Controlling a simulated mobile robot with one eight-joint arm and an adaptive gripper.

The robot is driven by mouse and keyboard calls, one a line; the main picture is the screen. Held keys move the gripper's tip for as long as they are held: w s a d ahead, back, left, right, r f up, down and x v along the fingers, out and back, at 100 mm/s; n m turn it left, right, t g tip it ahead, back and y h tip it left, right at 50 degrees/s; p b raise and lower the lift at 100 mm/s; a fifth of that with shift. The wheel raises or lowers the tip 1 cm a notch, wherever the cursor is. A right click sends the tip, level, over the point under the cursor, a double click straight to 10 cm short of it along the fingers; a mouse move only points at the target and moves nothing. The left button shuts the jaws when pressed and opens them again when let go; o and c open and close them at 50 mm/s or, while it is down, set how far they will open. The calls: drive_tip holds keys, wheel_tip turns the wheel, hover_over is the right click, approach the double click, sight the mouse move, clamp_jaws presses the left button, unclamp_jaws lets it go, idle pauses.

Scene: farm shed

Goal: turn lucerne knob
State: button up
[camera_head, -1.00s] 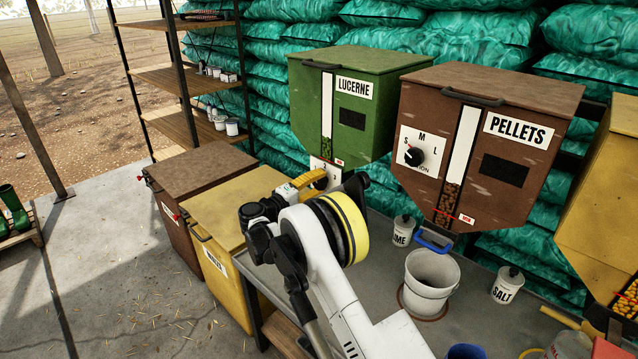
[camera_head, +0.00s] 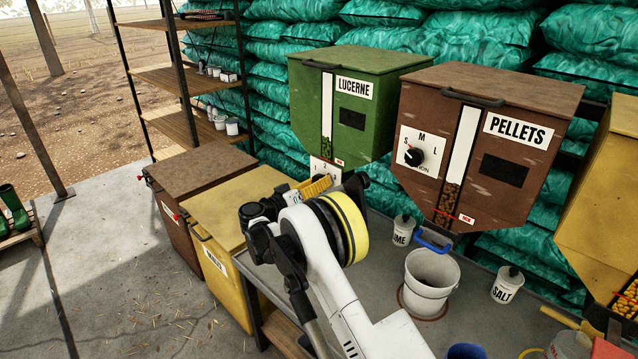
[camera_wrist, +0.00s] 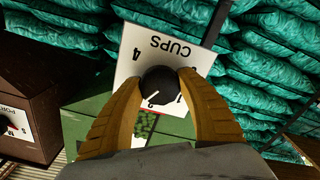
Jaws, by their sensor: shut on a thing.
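The green lucerne dispenser (camera_head: 350,130) hangs at the back centre with a white "LUCERNE" label. Its black knob (camera_wrist: 160,88), with a white pointer line, sits on a white plate (camera_wrist: 140,45) marked "CUPS" and "4" in the wrist view, where the picture is upside down. My gripper (camera_wrist: 160,92) has its yellow-brown fingers on both sides of the knob, shut on it. In the head view my gripper (camera_head: 314,188) is below the dispenser, and my wrist hides most of the knob and part of the plate.
The brown pellets dispenser (camera_head: 480,130) with its own knob hangs to the right. A white bucket (camera_head: 431,285), a lime tub (camera_head: 402,232) and a salt tub (camera_head: 507,287) stand on the grey bench. Brown and yellow bins (camera_head: 235,215) stand left of the bench.

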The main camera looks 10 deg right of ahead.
drive_tip(key=m, duration=0.5)
drive_tip(key=shift+m, duration=0.3)
idle(0.4)
drive_tip(key=o, duration=1.2)
drive_tip(key=v, duration=1.2)
